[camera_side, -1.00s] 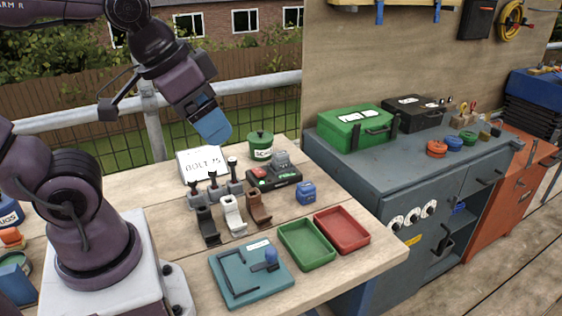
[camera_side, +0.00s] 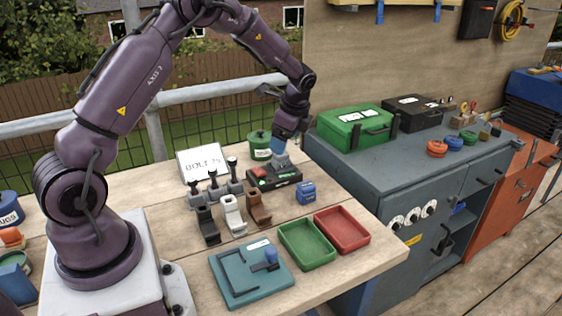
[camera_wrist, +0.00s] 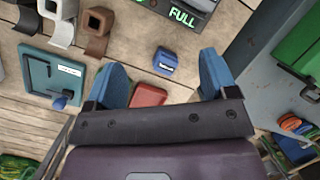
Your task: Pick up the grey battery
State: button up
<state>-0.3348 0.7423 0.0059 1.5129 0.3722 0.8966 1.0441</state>
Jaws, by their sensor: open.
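The grey battery (camera_side: 281,161) sits on the far part of the black charger (camera_side: 274,178), beside a red battery (camera_side: 259,172). My gripper (camera_side: 278,148) points down just above the grey battery and partly covers it in the side view; I cannot tell whether they touch. In the wrist view, the blue fingers of my gripper (camera_wrist: 163,78) are spread apart with nothing held between them. The charger (camera_wrist: 190,20) shows there only at the top edge, with a green "FULL" display. The grey battery is not clearly seen in the wrist view.
A blue battery (camera_side: 306,192) stands on the bench right of the charger. Red (camera_side: 342,231) and green (camera_side: 307,245) trays lie in front. Upright levers and holders stand left.

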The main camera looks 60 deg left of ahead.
jog(key=w+a+f+m, duration=0.1)
jog(key=w+a+m, duration=0.1)
jog(key=m+y, duration=0.1)
jog(key=m, duration=0.4)
send_over(281, 160)
jog(key=w+d, duration=0.1)
jog(key=w, duration=0.1)
jog(key=shift+t, duration=0.4)
notch_tip(281, 160, down, 5)
jog(key=shift+s+f, duration=0.1)
jog(key=shift+s, duration=0.05)
jog(key=x, duration=0.3)
jog(key=a+x, duration=0.1)
jog(key=x, duration=0.1)
jog(key=shift+s, duration=0.35)
jog(key=c, duration=1)
jog(key=shift+c, duration=1.1)
